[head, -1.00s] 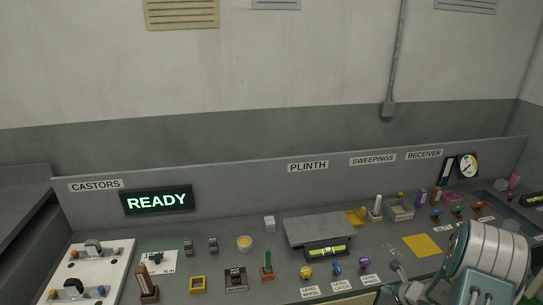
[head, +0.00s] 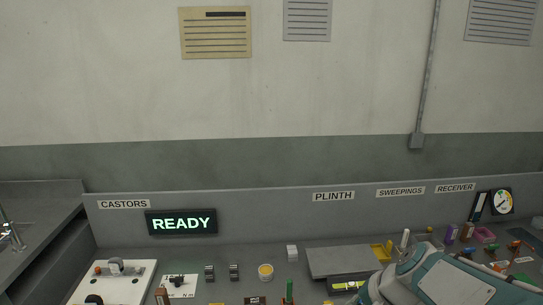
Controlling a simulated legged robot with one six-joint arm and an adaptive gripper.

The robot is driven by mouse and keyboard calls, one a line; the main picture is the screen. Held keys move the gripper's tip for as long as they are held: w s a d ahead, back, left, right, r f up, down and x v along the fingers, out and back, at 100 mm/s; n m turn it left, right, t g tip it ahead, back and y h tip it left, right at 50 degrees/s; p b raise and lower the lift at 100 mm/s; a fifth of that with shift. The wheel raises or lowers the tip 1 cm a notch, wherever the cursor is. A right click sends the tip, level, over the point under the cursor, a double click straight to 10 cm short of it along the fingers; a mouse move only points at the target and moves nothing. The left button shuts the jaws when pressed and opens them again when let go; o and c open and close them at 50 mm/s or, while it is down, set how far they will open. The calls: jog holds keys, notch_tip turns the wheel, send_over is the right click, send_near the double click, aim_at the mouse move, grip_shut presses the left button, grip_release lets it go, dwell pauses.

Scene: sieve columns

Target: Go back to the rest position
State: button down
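My arm shows at the lower right of the head view, as a teal and grey link in front of the bench. My gripper is not in the picture, so its fingers and anything in them cannot be seen. The bench carries a dark sign (head: 181,222) that reads READY in green letters, below the CASTORS label (head: 123,204). A grey plinth plate (head: 340,262) lies under the PLINTH label (head: 333,196), with a level vial (head: 345,286) at its front edge, partly cut off by my arm.
A white panel (head: 140,288) with knobs is at the lower left. A yellow-topped cup (head: 265,272) and a white block (head: 292,252) stand mid-bench. A round gauge (head: 502,202) and a pink tray (head: 485,235) are at the right. A side counter (head: 40,215) stands at the left.

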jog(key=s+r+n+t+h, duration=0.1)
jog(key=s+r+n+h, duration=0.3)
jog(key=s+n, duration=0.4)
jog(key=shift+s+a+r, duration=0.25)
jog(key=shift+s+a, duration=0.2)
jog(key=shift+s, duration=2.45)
